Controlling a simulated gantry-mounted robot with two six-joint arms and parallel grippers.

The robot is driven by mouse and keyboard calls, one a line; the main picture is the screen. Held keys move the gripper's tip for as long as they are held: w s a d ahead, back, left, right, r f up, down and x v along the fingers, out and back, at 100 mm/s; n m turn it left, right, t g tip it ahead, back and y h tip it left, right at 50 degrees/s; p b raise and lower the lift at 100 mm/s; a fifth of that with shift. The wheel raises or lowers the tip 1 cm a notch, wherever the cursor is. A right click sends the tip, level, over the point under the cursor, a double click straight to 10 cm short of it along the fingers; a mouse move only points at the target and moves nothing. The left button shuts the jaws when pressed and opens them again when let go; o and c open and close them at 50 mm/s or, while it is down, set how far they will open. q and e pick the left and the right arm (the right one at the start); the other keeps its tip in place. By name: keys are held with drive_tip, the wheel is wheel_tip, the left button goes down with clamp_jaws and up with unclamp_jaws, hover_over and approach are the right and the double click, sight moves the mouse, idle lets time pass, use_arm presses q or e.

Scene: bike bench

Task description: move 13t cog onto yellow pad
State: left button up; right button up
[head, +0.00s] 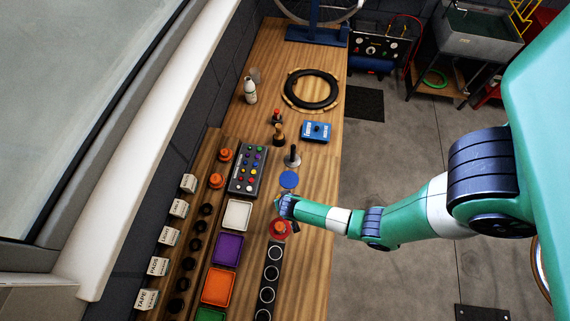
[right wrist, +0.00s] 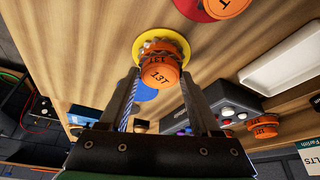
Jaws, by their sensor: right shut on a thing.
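My right gripper (right wrist: 161,88) is shut on the orange 13t cog (right wrist: 158,77), with one finger on each side of it. The cog's "13T" label faces the camera. The yellow pad (right wrist: 177,43) lies on the bench directly behind the cog in the right wrist view, its rim showing around it. I cannot tell whether the cog touches the pad. In the head view my right gripper (head: 284,207) is low over the bench, between the blue pad and the red pad, and hides the cog and the yellow pad. My left gripper is in neither view.
A red pad (head: 270,229) with an orange cog on it lies nearest, and a blue pad (head: 289,179) lies beyond. Orange cogs (head: 225,154) stand on the wooden ledge. Coloured trays (head: 238,214), a button box (head: 247,169) and a strip with rings (head: 273,269) are close by.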

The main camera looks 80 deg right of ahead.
drive_tip(key=o, duration=1.4)
drive_tip(key=shift+c, duration=0.2)
drive_tip(key=p+v, duration=0.4)
drive_tip(key=v, duration=0.8)
drive_tip(key=shift+p, duration=0.3)
drive_tip(key=shift+r, duration=0.1)
